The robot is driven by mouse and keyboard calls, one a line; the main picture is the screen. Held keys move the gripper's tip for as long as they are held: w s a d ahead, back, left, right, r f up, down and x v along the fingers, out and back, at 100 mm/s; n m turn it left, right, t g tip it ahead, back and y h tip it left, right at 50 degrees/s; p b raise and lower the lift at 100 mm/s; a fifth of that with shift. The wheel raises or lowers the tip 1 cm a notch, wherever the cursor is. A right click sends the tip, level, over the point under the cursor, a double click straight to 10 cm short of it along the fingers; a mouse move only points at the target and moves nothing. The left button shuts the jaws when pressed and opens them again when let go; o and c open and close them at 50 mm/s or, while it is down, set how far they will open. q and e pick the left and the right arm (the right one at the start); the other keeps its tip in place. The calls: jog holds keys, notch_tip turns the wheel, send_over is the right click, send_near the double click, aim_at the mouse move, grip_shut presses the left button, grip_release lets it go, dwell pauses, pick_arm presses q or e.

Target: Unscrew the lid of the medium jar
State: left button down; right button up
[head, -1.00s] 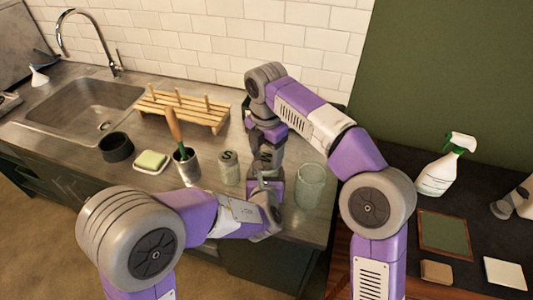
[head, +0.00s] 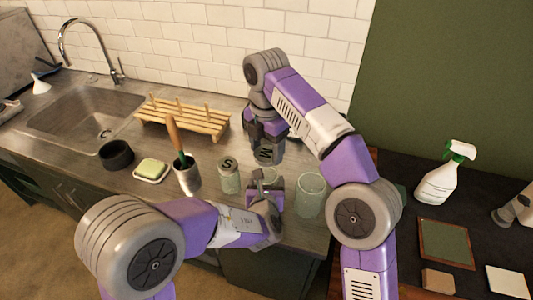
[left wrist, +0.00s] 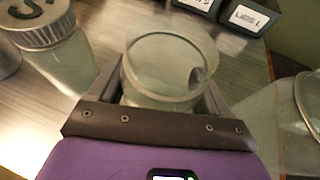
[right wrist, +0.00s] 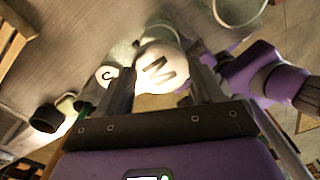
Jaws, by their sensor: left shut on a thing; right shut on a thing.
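The medium jar (head: 268,175) is clear greenish glass and stands upright on the counter. Its open mouth shows in the left wrist view (left wrist: 170,60). My left gripper (head: 268,190) is shut around the jar's body, one finger on each side. The round lid (head: 264,154), marked M, is off the jar and apart from it. My right gripper (head: 265,146) is shut on this lid and holds it above and slightly behind the jar. The lid's M faces the camera in the right wrist view (right wrist: 160,68).
A small jar with an S lid (head: 228,174) stands left of the medium jar. A larger open jar (head: 310,195) stands close on its right. A brush holder (head: 187,174), soap dish (head: 151,171) and wooden rack (head: 185,118) are farther left.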

pick_arm(q)
grip_release()
pick_arm(e)
jog(key=shift+r+p, duration=0.8)
jog(key=shift+r, duration=0.1)
pick_arm(q)
jog(key=v, duration=1.2)
